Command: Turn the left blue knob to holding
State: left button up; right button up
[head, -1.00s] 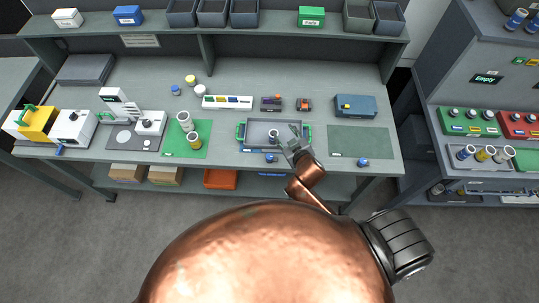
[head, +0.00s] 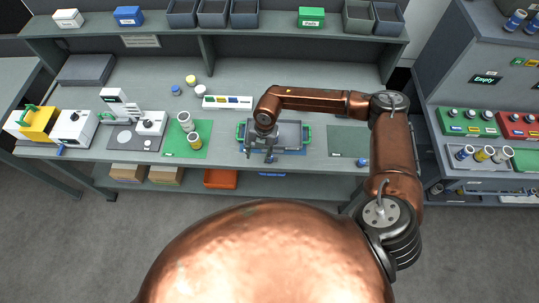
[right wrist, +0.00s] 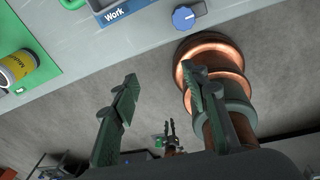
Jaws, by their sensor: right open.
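The left blue knob (right wrist: 185,17) is on the front edge of the workbench, right of the blue "Work" label (right wrist: 116,14) in the right wrist view. It has a small white mark, but its exact setting is hard to read. In the head view my right gripper blocks this spot. My right gripper (head: 259,156) is open and empty, over the bench front by the grey tray (head: 290,133). In the right wrist view its fingers (right wrist: 160,75) stand apart, with the knob beyond the right fingertip, not between them. A small two-pronged shape (right wrist: 170,128), perhaps my left gripper, shows far below.
Another blue knob (head: 361,162) is farther right on the bench front. White machines stand farther left. Floor in front is clear.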

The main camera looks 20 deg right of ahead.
jog(key=h, duration=0.2)
send_near(272, 159)
jog(key=shift+w+a+f+m, duration=0.3)
jog(key=shift+w+a+f, duration=0.1)
jog(key=shift+w+f, duration=0.15)
jog(key=shift+d+f, duration=0.2)
jog(key=shift+f, duration=0.05)
jog(key=shift+a+f+p, duration=0.1)
jog(key=shift+f+p, duration=0.6)
jog(key=shift+f, duration=2.9)
jog(key=shift+c, duration=0.7)
grip_shut()
